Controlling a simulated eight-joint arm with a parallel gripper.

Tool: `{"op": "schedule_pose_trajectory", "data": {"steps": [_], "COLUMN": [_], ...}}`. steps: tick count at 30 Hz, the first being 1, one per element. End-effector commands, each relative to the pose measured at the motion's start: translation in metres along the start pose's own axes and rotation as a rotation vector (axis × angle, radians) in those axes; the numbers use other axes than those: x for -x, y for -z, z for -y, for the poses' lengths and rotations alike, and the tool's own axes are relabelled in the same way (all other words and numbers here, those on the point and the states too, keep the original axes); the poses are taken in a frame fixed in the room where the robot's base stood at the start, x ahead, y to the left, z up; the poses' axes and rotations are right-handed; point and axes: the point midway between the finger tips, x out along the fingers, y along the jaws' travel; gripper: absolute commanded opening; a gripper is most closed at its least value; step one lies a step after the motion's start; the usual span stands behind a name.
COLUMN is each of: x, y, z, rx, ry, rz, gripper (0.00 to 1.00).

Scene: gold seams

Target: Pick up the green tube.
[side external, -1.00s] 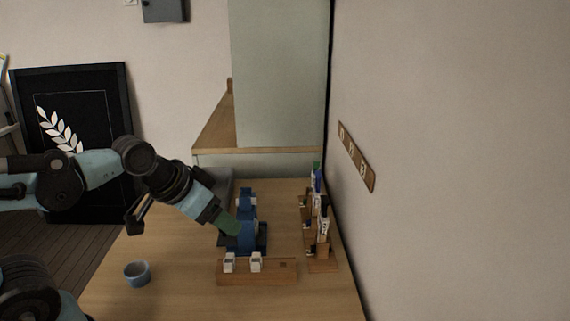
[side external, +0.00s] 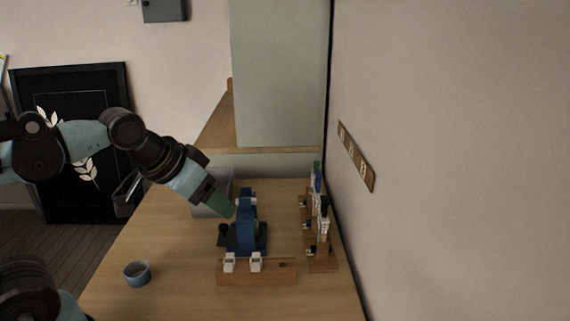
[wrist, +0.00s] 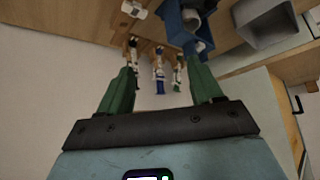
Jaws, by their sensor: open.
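The green tube, a slim white tube with a green cap, stands at the far end of the wall-side row in the side view (side external: 316,166). In the wrist view it hangs inverted among the tubes, just inside the right finger in the picture (wrist: 177,76). A blue-capped tube (wrist: 160,82) is beside it. My gripper (side external: 226,210) has green fingers and is to the left of the tubes in the side view, above the blue device. In the wrist view my gripper (wrist: 161,72) is open, with nothing held between its fingers.
A blue device (side external: 246,222) stands on the table left of the wooden tube racks (side external: 321,264). A wooden block (side external: 270,274) with white pieces is in front. A grey bin (side external: 216,190) is behind my gripper. A blue cup (side external: 137,273) stands at left. The wall is close behind the tubes.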

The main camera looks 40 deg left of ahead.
Motion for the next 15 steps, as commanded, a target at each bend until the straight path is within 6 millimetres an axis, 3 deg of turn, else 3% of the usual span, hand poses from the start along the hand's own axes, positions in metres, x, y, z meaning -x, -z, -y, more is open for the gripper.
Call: {"op": "schedule_pose_trajectory", "data": {"steps": [8,15], "x": [-0.007,-0.025], "y": [0.034,0.077], "z": [-0.006,-0.010], "rx": [0.316,0.724], "ry": [-0.081,-0.191], "rz": [0.003,0.024], "gripper": [0.65,0.65]}}
